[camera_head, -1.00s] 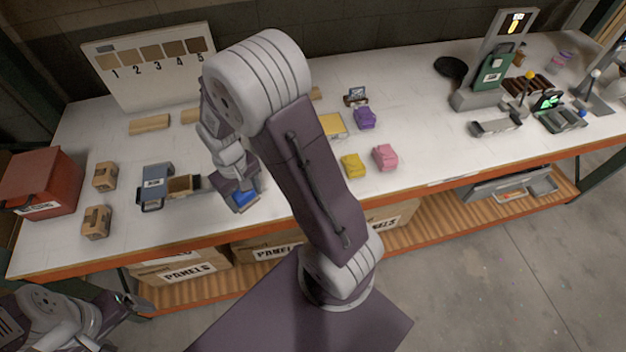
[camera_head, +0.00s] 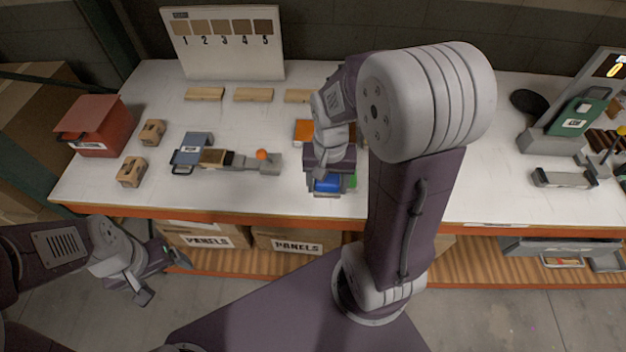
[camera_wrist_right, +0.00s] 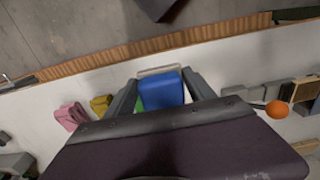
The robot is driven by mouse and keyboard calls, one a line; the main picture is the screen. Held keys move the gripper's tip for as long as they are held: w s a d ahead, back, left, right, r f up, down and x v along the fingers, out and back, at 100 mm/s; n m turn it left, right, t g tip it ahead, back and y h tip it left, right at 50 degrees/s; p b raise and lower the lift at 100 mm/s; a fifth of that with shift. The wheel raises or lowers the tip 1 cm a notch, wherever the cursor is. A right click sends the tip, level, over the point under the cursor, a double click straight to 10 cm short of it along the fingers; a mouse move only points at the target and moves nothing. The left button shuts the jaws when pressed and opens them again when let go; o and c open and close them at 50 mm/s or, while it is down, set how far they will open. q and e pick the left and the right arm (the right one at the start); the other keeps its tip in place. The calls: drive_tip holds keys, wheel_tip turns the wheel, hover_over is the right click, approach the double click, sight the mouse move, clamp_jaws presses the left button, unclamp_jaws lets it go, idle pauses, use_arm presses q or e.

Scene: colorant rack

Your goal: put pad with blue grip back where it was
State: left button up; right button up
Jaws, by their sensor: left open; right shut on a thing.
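The pad with the blue grip (camera_head: 327,185) is held in my right gripper (camera_head: 328,180), near the front edge of the table. The right wrist view shows the blue grip (camera_wrist_right: 161,91) between the two fingers, with a pale flat edge beyond it. I cannot tell whether the pad touches the table. A green thing (camera_head: 352,181) shows just beside it, partly hidden by the gripper. My left gripper (camera_head: 163,274) is open and empty, low in front of the table.
A grey device with an orange ball (camera_head: 261,154) lies left of my right gripper. Pink (camera_wrist_right: 70,116) and yellow (camera_wrist_right: 101,104) lumps lie on its other side. An orange square (camera_head: 303,130) and wooden blocks (camera_head: 253,95) lie behind. A numbered board (camera_head: 222,45) stands at the back.

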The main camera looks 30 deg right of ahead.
drive_tip(key=w+f, duration=0.2)
drive_tip(key=w, duration=0.1)
drive_tip(key=w+f, duration=0.2)
drive_tip(key=w, duration=0.1)
drive_tip(key=w+d+f+p, duration=0.1)
drive_tip(key=w+f, duration=0.1)
drive_tip(key=w, duration=0.2)
drive_tip(key=shift+w, duration=0.1)
wheel_tip(320, 180, down, 3)
drive_tip(key=shift+a+f, duration=0.1)
drive_tip(key=shift+a, duration=0.05)
drive_tip(key=shift+f, duration=0.55)
drive_tip(key=o, duration=1.2)
wheel_tip(320, 180, up, 12)
drive_tip(key=s+a+f+n, duration=0.1)
drive_tip(key=s+a+n, duration=0.2)
drive_tip(key=s, duration=0.3)
drive_tip(key=s+a+f+n+t, duration=0.1)
drive_tip(key=s+a+n, duration=0.2)
drive_tip(key=s, duration=0.2)
drive_tip(key=shift+s+a+f, duration=0.25)
drive_tip(key=shift+s+a, duration=0.15)
